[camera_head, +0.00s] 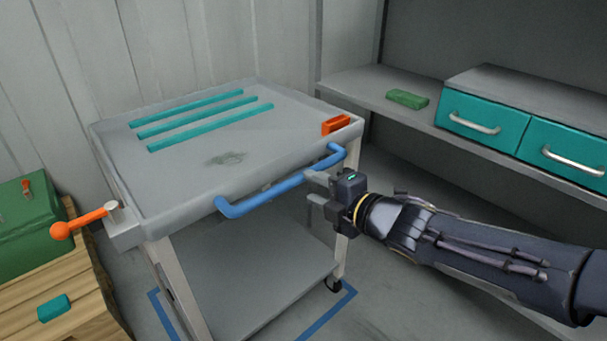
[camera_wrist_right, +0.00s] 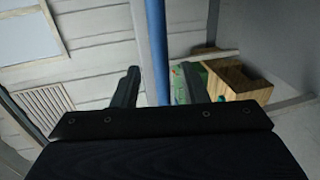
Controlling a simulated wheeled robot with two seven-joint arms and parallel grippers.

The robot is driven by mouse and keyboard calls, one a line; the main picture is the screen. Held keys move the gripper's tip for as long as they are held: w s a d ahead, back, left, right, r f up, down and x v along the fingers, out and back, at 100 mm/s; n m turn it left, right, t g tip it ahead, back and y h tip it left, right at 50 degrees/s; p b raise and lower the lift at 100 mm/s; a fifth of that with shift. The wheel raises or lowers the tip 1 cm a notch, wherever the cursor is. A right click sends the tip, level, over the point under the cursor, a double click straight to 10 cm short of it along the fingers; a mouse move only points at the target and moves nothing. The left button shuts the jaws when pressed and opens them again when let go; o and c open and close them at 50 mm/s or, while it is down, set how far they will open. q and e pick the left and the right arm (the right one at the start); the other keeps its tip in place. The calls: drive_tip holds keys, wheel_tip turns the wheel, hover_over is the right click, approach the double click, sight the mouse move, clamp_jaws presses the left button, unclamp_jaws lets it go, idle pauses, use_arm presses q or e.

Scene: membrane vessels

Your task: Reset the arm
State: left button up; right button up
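My right gripper (camera_head: 318,187) comes in from the right in the head view, in front of the grey cart. Its two fingers are apart and point left toward the cart's blue handle (camera_head: 262,197). In the right wrist view the open fingers (camera_wrist_right: 158,88) show with a blue bar (camera_wrist_right: 157,50) appearing between them, beyond the fingertips. I cannot tell whether the fingers touch the handle; nothing is clamped. My left gripper is not in either view.
The grey cart (camera_head: 190,185) has teal strips and an orange block (camera_head: 335,124) on top, and an orange-knobbed lever (camera_head: 85,222) at left. A green box (camera_head: 30,222) stands on a wooden crate (camera_head: 75,285). Teal drawers (camera_head: 480,122) and a green block (camera_head: 407,99) sit on the right shelf.

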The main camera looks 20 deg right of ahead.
drive_tip(key=shift+s+d+r, duration=0.1)
drive_tip(key=shift+s+d, duration=0.1)
drive_tip(key=shift+s, duration=0.5)
drive_tip(key=s+d+f+m+g+h, duration=0.1)
drive_tip(key=s+d+f+m+h, duration=0.25)
drive_tip(key=m, duration=0.55)
drive_tip(key=s+a+f+m+g+y, duration=0.1)
drive_tip(key=s+a+f+m+g, duration=0.2)
drive_tip(key=s+m, duration=0.45)
drive_tip(key=s+a+f+m+g+y, duration=0.1)
drive_tip(key=s+a+f+m+g, duration=0.1)
drive_tip(key=s+f+m+g, duration=0.4)
drive_tip(key=s+r+m+p, duration=0.1)
drive_tip(key=s+r+p, duration=0.2)
drive_tip(key=r+p, duration=2.7)
drive_tip(key=shift+a+r+t, duration=0.25)
drive_tip(key=shift+r+t, duration=0.15)
drive_tip(key=shift+r, duration=0.45)
